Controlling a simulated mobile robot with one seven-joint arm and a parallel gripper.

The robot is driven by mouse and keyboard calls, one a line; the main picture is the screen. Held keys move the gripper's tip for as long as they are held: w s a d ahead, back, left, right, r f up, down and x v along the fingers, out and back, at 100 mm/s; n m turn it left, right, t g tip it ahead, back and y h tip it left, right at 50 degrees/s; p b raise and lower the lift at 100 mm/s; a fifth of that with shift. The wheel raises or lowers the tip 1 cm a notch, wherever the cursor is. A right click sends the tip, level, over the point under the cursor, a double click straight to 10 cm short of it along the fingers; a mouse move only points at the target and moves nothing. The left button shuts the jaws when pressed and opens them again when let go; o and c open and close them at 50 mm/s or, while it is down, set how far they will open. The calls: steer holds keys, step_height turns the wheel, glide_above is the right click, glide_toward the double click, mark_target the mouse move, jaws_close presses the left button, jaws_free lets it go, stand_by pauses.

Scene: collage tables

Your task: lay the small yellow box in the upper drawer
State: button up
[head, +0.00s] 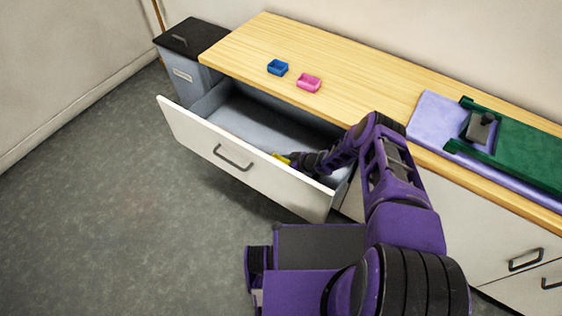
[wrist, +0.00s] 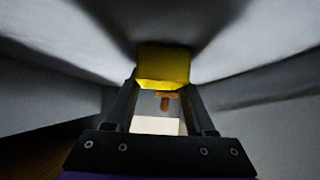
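The upper drawer (head: 250,170) is pulled out, with a white front and a grey inside. My gripper (head: 296,160) reaches down into it, near the front wall toward the right end. The small yellow box (head: 283,158) shows only as a sliver at my fingertips in the head view; my gripper hides the rest. In the wrist view the yellow box (wrist: 163,62) sits between the tips of my two fingers (wrist: 163,85), which meet its sides. I cannot tell whether the box touches the drawer floor.
A blue box (head: 277,67) and a pink box (head: 308,83) stand on the wooden top (head: 340,70). A lilac mat, a green tray (head: 530,150) and a dark object lie at the right. A grey bin (head: 187,75) stands left of the counter. The drawer's left part is empty.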

steer(key=o, duration=0.5)
steer(key=shift+c, duration=0.2)
steer(key=shift+r, duration=0.15)
steer(key=p+v, duration=0.1)
steer(key=v, duration=0.6)
steer(key=shift+s+d+r+p, duration=0.1)
steer(key=shift+d+r+p, duration=0.1)
steer(key=shift+p, duration=0.2)
